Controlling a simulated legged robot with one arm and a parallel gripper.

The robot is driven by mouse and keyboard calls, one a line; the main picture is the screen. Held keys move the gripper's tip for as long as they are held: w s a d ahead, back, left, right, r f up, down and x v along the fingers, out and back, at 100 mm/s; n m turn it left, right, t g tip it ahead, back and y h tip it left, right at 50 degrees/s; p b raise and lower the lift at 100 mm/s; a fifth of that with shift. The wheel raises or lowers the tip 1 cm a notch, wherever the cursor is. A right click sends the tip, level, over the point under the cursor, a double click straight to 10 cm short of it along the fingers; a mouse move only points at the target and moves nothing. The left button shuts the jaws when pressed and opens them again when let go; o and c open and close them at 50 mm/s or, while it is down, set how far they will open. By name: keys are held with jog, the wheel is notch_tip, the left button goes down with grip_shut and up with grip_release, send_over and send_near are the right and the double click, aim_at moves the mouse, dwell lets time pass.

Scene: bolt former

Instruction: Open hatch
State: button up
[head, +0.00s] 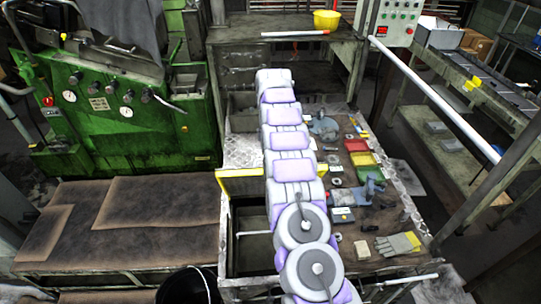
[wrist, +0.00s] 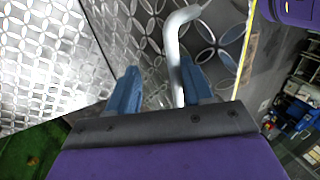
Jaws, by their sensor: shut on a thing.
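The hatch shows in the head view as a raised panel with a yellow edge (head: 245,183), left of my arm. A dark opening (head: 252,245) lies in front of it. In the wrist view the hatch's patterned metal plate (wrist: 215,40) fills the upper middle, with a yellow edge at its right. A grey bent rod handle (wrist: 174,50) stands out from the plate. My gripper (wrist: 160,85) has its blue fingers on both sides of the handle, which lies close to the right finger. The gripper is shut on it. In the head view the gripper is hidden.
A workbench with trays, tools and gloves (head: 397,244) lies right of my arm. A green machine (head: 125,125) stands at the back left. Brown-covered flat tables (head: 150,205) lie left of the hatch. A black bucket (head: 188,288) is at the bottom.

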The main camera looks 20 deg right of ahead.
jog(key=shift+w+d, duration=0.25)
jog(key=shift+w, duration=0.1)
jog(key=shift+s+r, duration=0.1)
jog(key=shift+s, duration=0.05)
jog(key=shift+r, duration=0.1)
